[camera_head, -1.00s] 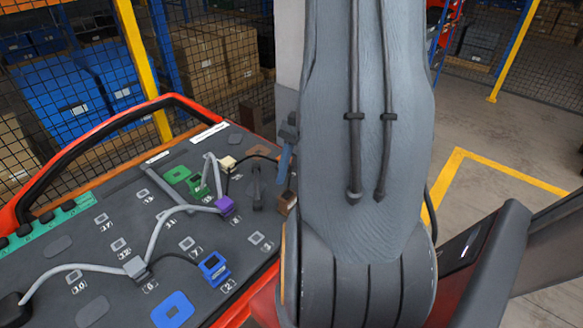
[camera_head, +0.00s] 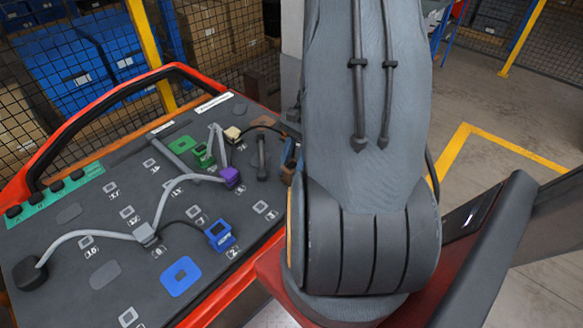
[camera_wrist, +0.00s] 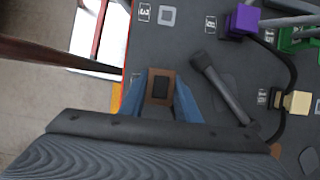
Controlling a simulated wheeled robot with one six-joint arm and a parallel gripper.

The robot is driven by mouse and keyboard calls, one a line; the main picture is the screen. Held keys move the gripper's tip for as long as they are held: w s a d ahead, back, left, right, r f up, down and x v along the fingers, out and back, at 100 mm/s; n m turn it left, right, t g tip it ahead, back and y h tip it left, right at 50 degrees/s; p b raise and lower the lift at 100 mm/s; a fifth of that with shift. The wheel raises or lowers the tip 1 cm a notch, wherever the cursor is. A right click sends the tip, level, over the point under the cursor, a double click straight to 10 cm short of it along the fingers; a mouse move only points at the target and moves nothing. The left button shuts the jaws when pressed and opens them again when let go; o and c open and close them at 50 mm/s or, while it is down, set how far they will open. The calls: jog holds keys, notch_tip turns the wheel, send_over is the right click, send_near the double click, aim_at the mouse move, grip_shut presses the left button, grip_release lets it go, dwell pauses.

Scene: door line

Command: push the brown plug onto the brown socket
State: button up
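The brown plug (camera_wrist: 160,88) is a small brown block with a dark face. In the wrist view it sits between the blue fingers of my gripper (camera_wrist: 168,98), which are shut on it. It also shows in the head view (camera_head: 287,175), at the right edge of the panel and partly behind my arm.
The dark panel (camera_head: 70,240) has a grey bar handle (camera_wrist: 222,90) beside my gripper. Cream (camera_wrist: 295,102), purple (camera_wrist: 240,20), green (camera_head: 203,155) and blue (camera_head: 220,235) plugs stand on it, with cables between some. A red rail (camera_head: 55,145) edges the panel.

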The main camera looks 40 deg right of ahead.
jog(key=o, duration=0.3)
grip_shut()
jog(key=shift+r+p, duration=0.4)
jog(key=shift+c, duration=0.9)
grip_release()
grip_shut()
